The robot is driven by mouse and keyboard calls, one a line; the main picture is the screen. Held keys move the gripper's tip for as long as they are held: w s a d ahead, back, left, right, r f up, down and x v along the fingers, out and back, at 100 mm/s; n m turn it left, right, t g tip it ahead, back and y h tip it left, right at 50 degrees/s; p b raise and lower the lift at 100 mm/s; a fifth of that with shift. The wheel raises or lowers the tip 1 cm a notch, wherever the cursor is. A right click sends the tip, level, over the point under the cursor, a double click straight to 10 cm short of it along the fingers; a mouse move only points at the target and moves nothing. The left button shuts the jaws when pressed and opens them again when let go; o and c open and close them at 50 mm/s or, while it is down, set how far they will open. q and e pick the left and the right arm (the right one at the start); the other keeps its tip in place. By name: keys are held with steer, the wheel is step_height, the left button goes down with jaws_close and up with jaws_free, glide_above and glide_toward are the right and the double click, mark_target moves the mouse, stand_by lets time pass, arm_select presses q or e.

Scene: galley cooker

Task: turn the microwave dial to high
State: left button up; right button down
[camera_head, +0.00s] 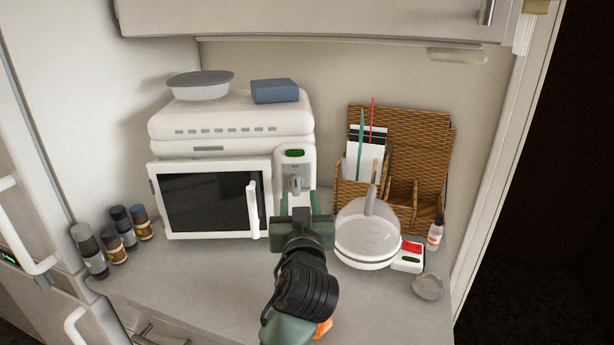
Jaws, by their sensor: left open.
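The white microwave (215,143) stands on the counter with its dark-windowed door (205,202) and vertical handle (253,208) facing me. Its control panel is the narrow strip to the right of the door, with a green display (295,153) at the top. The dial (295,184) is the grey part below the display; its setting is too small to read. My left gripper (299,203) is open in front of the lower panel, just below the dial in the picture. It hides the panel's bottom, and contact with the dial cannot be told. My right gripper is out of view.
A lidded bowl (200,86) and a blue box (275,91) sit on the microwave. Several spice jars (117,229) stand left. An upper cabinet (330,20) overhangs.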

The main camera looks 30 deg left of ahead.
mark_target(296, 182)
arm_select(q)
steer(key=x, duration=0.1)
steer(key=p+x, duration=0.1)
steer(key=x, duration=0.2)
steer(key=shift+a+r, duration=0.35)
steer(key=shift+f+p+x, duration=0.2)
steer(key=shift+p+x, duration=0.15)
steer(key=shift+x, duration=0.65)
steer(key=shift+w, duration=0.25)
steer(key=shift+a, duration=0.1)
jaws_close()
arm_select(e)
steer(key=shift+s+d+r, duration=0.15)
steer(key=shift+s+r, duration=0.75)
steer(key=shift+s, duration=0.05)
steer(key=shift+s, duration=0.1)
